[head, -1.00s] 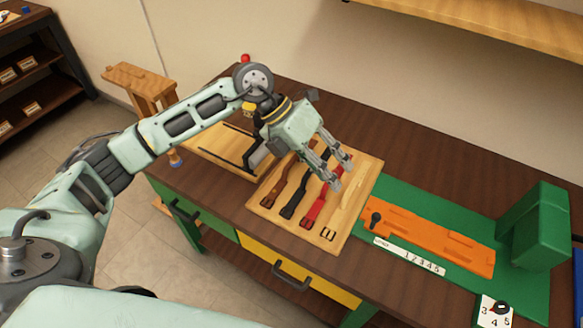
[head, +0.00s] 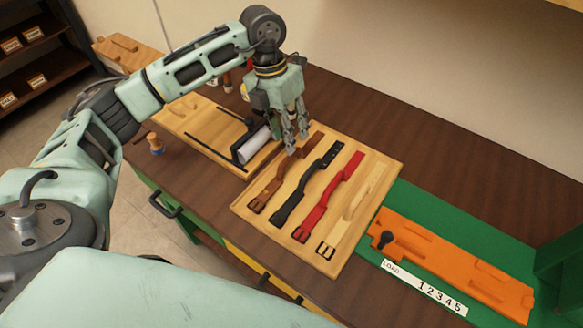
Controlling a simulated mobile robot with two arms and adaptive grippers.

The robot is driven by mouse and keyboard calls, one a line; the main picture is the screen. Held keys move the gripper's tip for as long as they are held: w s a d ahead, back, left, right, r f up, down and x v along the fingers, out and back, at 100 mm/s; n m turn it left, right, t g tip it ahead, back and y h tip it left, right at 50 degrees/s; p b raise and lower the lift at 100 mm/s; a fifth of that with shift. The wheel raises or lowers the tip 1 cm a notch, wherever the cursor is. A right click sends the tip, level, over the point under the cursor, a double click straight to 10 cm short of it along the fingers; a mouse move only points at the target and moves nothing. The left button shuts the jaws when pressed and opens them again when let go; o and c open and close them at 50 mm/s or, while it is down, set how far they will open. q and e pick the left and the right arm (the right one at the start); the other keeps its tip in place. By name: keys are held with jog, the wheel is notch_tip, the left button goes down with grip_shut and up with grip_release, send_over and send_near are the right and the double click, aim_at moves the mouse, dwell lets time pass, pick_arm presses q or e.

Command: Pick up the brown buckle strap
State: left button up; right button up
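The brown buckle strap (head: 270,190) lies on a light wooden board (head: 384,172), leftmost of several straps, its buckle toward the front edge. My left gripper (head: 296,146) points down over the far end of the brown strap, with its two fingers apart and nothing seen held between them. The fingers hide part of that end, and I cannot tell whether the tips touch it. My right gripper is not in view.
A black strap (head: 305,186), a red strap (head: 328,200) and a pale strap (head: 352,208) lie right of the brown one. A wooden board with a black frame and white roll (head: 255,143) is on the left. An orange fixture (head: 455,262) sits on a green base at the right.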

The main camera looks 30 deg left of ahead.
aim_at(290, 162)
pick_arm(q)
jog(key=f, duration=0.1)
jog(key=f+p, duration=0.1)
jog(key=f, duration=0.1)
jog(key=shift+d+f, duration=0.2)
jog(key=shift+d, duration=0.05)
jog(key=f, duration=0.1)
jog(key=f+p, duration=0.2)
jog(key=shift+s+d+f, duration=0.2)
jog(key=shift+d+f, duration=0.05)
jog(key=shift+f, duration=0.1)
jog(key=shift+w+d+f, duration=0.1)
jog(key=shift+f, duration=0.45)
grip_shut()
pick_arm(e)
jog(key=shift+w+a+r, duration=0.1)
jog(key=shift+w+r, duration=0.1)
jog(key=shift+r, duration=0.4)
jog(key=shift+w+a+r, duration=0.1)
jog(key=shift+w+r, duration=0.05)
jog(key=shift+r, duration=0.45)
